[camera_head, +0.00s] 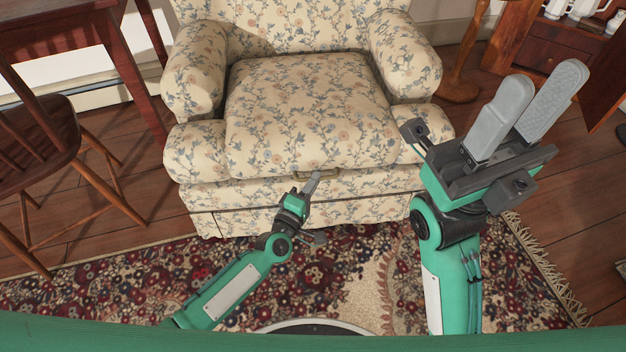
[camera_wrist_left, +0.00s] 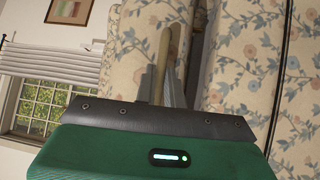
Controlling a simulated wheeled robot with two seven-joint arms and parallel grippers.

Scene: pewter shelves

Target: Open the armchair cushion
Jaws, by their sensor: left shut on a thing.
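The floral armchair (camera_head: 300,30) faces me. Its seat cushion (camera_head: 310,105) lies flat between the two rolled arms. A thin handle (camera_head: 330,174) sits at the front edge of the cushion. My left gripper (camera_head: 313,182) is at that handle and is shut on it. In the left wrist view, the handle (camera_wrist_left: 162,65) runs as a tan bar between the fingers (camera_wrist_left: 167,92), beside floral fabric. My right gripper (camera_head: 545,75) is raised at the right, with its two grey fingers apart and nothing between them.
A wooden chair (camera_head: 45,150) and a dark table (camera_head: 50,20) stand at the left. A wooden cabinet (camera_head: 560,50) stands at the upper right. A patterned rug (camera_head: 340,265) covers the floor in front of the armchair.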

